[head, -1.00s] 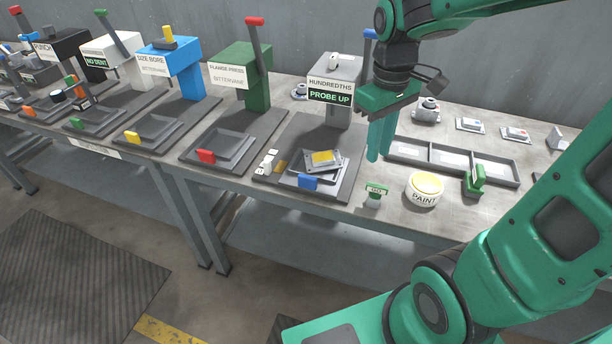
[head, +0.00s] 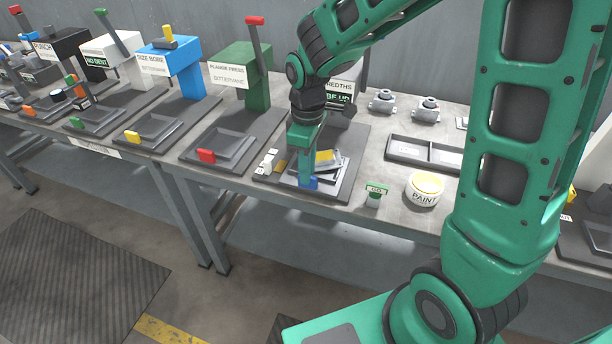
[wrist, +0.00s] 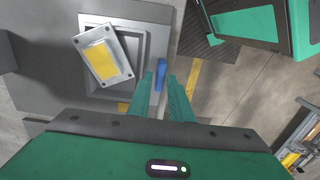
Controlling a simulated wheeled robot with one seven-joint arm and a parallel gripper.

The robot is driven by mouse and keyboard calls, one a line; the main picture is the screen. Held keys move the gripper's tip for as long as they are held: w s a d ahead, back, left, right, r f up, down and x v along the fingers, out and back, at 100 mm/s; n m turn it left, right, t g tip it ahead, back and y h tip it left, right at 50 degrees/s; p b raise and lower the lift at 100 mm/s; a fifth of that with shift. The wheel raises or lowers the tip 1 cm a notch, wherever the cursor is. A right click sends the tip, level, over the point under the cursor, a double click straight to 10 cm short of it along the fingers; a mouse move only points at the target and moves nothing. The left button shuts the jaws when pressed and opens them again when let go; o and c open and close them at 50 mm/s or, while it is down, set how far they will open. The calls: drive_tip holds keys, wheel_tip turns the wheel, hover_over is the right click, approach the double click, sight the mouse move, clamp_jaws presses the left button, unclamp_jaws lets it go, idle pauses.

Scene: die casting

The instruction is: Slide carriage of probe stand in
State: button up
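The probe stand (head: 346,75) is grey, with a sign partly hidden by my arm; "BE UP" is readable on it. Its carriage, a dark square tray (wrist: 145,25), has a blue handle (wrist: 161,68) at its front edge. A grey plate part with a yellow face (wrist: 101,54) lies tilted and skewed on the tray. My gripper (head: 304,184) is down at the handle. In the wrist view its two fingers (wrist: 161,82) are apart, with the blue handle between or just beyond their tips. I cannot tell whether they touch it.
White blocks (head: 268,160) lie left of the tray. A green stamp (head: 376,193) and a paint pot (head: 424,189) stand to its right. A divided tray (head: 422,152) and grey castings (head: 383,101) are further right. The flange press (head: 250,75) stands to the left.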

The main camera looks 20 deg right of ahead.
sight(319, 155)
drive_tip(key=shift+f, duration=1.45)
clamp_jaws()
drive_tip(key=w+d, duration=0.4)
drive_tip(key=w, duration=0.1)
drive_tip(key=w+d, duration=0.2)
drive_tip(key=shift+w, duration=0.35)
unclamp_jaws()
drive_tip(key=shift+r, duration=0.1)
